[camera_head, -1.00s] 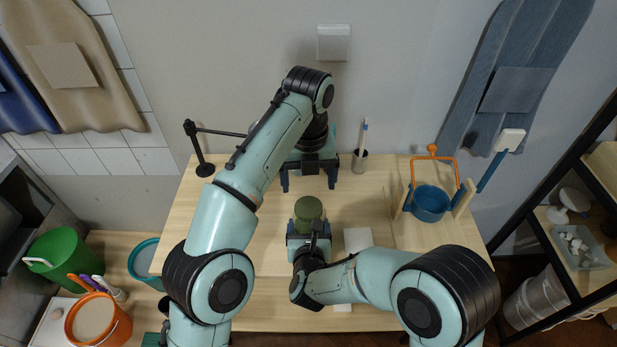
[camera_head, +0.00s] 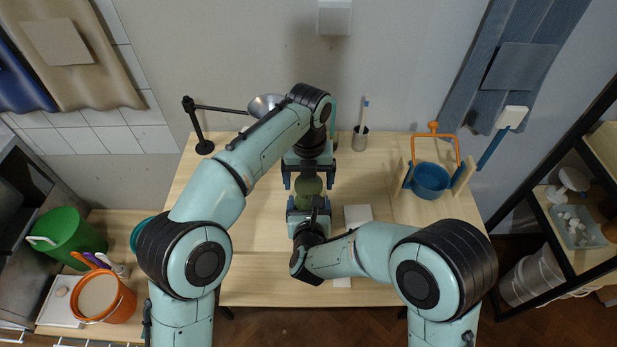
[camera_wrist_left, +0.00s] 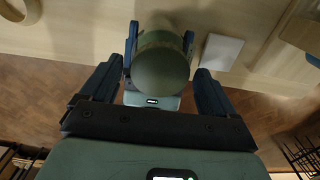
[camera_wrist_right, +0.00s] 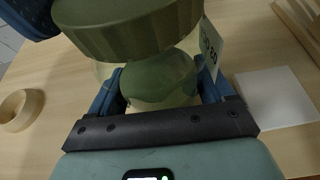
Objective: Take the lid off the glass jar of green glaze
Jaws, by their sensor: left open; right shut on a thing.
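The glass jar (camera_wrist_right: 160,85) of green glaze stands on the table with its ribbed green lid (camera_wrist_right: 135,28) on top. The lid also shows in the head view (camera_head: 308,186) and in the left wrist view (camera_wrist_left: 161,68). My right gripper (camera_wrist_right: 160,88) is shut on the jar body, below the lid, one finger on each side. My left gripper (camera_wrist_left: 155,88) is open, with its fingers apart on either side of the lid. It comes from the back of the table, and I cannot see it touching the lid.
A white card (camera_head: 358,215) lies right of the jar. Further right is a blue pot (camera_head: 431,181) by a wooden stand. A cup with a brush (camera_head: 360,139) and a black lamp stand (camera_head: 203,147) are at the back. A wooden ring (camera_wrist_right: 20,110) lies near the jar.

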